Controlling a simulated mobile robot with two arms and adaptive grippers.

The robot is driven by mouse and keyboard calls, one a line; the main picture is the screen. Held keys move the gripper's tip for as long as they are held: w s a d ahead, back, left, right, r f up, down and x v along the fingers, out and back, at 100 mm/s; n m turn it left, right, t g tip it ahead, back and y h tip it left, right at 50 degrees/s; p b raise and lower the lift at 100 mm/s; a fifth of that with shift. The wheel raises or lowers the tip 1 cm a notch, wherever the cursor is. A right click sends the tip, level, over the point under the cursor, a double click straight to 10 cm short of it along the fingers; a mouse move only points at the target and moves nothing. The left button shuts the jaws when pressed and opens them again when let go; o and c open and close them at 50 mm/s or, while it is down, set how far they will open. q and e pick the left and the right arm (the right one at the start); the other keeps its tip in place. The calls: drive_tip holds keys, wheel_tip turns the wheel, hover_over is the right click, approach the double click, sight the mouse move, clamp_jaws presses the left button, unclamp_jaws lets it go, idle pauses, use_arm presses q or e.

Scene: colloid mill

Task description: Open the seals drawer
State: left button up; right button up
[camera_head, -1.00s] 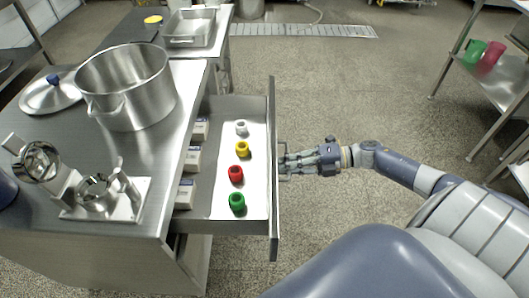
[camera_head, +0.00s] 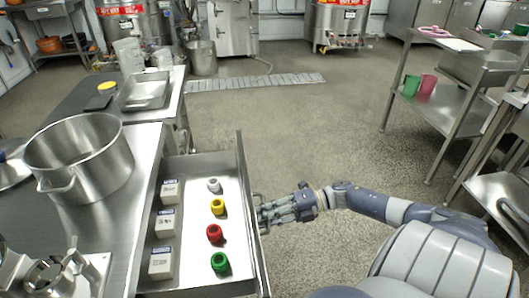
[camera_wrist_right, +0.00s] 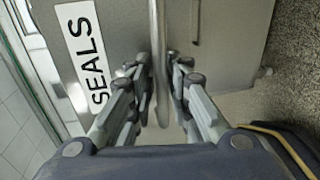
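The seals drawer (camera_head: 249,215) stands pulled out from the steel counter, its inside in plain view. Its front also shows in the right wrist view with a "SEALS" label (camera_wrist_right: 84,50). Inside are a row of white labelled boxes (camera_head: 166,222) and a row of ring-like seals: white (camera_head: 214,185), yellow (camera_head: 218,207), red (camera_head: 214,233) and green (camera_head: 220,262). My right gripper (camera_head: 266,215) is at the drawer's front. In the wrist view its fingers (camera_wrist_right: 160,75) close in on both sides of the upright handle bar (camera_wrist_right: 160,50). My left gripper is not in view.
A steel pot (camera_head: 80,160) and a metal fixture (camera_head: 50,275) stand on the counter. A shelf table (camera_head: 450,115) with green and pink cups is at the right. The floor (camera_head: 310,130) between is clear.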

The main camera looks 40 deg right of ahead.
drive_tip(key=v, duration=1.2)
idle(0.5)
